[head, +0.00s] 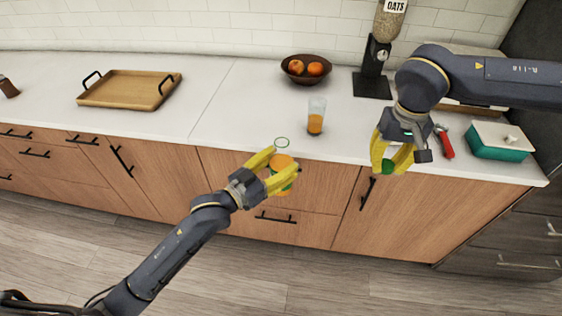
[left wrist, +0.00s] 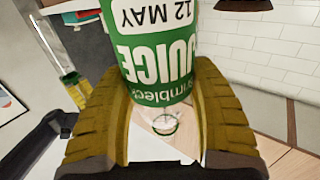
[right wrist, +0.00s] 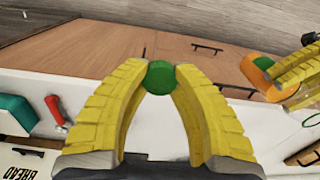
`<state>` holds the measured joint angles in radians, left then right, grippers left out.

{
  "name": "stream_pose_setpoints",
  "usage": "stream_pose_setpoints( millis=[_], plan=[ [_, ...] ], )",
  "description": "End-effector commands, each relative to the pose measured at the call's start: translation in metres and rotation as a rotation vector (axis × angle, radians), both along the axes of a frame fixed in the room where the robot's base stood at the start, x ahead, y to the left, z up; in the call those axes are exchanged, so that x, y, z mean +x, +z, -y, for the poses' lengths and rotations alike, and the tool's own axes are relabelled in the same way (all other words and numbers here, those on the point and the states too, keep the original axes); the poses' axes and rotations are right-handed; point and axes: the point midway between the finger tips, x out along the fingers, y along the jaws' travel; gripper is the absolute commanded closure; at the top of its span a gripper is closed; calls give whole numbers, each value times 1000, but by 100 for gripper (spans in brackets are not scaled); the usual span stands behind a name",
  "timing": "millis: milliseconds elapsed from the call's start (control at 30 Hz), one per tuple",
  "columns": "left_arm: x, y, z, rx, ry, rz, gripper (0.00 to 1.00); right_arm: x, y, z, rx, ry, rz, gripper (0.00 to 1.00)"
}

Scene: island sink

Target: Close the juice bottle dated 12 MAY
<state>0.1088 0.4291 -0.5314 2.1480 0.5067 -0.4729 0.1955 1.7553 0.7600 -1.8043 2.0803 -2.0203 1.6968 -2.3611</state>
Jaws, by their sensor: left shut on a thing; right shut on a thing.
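The juice bottle (head: 282,162) is held in front of the counter edge by my left gripper (head: 279,172), its orange top showing in the head view. In the left wrist view its green and white label (left wrist: 155,60) reads JUICE and 12 MAY, upside down, between the yellow fingers. My right gripper (head: 389,163) is shut on a round green cap (right wrist: 160,77), also visible in the head view (head: 387,166). The cap is to the right of the bottle, clearly apart from it. The right wrist view shows the bottle's orange open top (right wrist: 259,75) uncovered.
A glass of orange juice (head: 316,118) and a thin green ring (head: 282,142) are on the counter behind the bottle. A fruit bowl (head: 306,69), wooden tray (head: 130,90), oats dispenser (head: 374,65), red-handled tool (head: 444,142) and teal box (head: 497,146) stand around. The counter's middle left is clear.

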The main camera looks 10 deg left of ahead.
Motion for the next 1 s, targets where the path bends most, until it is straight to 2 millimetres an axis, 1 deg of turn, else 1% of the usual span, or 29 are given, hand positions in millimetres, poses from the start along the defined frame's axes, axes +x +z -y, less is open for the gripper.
stream_pose_setpoints(
  millis=[67, 167, 267, 433, 700, 800, 900, 1000],
  plan=[
    [0, 0, 0, -1, 0, 1, 89, 1, 3, -7, -1, 17, 2, 84],
    [0, 0, 0, -1, 0, 1, 89, 4, 9, -24, -1, 49, 2, 84],
    [0, 0, 0, -1, 0, 1, 89, 12, 17, -48, -2, 81, 2, 84],
    [0, 0, 0, -1, 0, 1, 89, 26, 37, -100, -2, 129, 3, 84],
    [0, 0, 0, -1, 0, 1, 89, 37, 67, -180, -3, 189, 1, 84],
    [0, 0, 0, -1, 0, 1, 89, 37, 76, -205, -4, 204, 0, 84],
    [0, 0, 0, -1, 0, 1, 89, 37, 84, -226, -3, 213, -1, 84],
    [0, 0, 0, -1, 0, 1, 89, 37, 90, -242, -3, 218, -1, 84]
  ],
)
